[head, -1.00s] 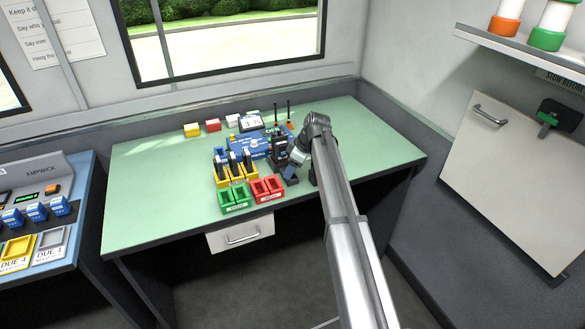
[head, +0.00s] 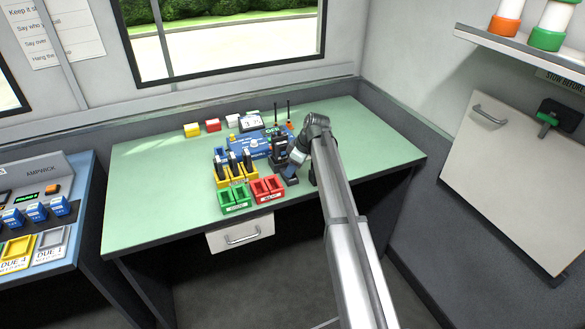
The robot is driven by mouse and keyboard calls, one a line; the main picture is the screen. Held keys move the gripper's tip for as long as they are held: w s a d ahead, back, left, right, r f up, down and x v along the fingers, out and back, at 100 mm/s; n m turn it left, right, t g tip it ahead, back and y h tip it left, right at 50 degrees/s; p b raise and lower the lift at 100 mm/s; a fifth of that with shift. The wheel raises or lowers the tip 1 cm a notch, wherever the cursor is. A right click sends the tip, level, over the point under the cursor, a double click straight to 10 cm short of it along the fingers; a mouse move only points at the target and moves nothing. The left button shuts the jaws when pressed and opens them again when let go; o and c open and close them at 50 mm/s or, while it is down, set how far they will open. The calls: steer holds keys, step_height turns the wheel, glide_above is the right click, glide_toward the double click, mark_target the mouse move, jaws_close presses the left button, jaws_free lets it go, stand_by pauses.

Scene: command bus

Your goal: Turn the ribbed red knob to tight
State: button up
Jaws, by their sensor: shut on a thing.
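My gripper (head: 291,160) is low over the right part of the green desk, pressed close to the right side of an upright black device (head: 279,148). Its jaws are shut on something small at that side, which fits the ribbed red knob. The knob itself is hidden behind the gripper and too small to make out. I cannot tell its turn position or any tight mark.
A blue case (head: 245,143) stands behind and left. Yellow holders with black handsets (head: 234,172), a green tray (head: 235,199) and a red tray (head: 267,190) stand in front-left. The green desk (head: 155,200) is clear at left and right.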

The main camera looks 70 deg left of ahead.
steer(key=shift+m, duration=0.8)
steer(key=shift+t, duration=0.3)
steer(key=o, duration=1)
steer(key=shift+o, duration=0.2)
steer(key=shift+d+r, duration=0.1)
steer(key=v, duration=1.3)
steer(key=shift+d+r, duration=0.2)
steer(key=shift+d, duration=0.1)
steer(key=shift+w, duration=0.15)
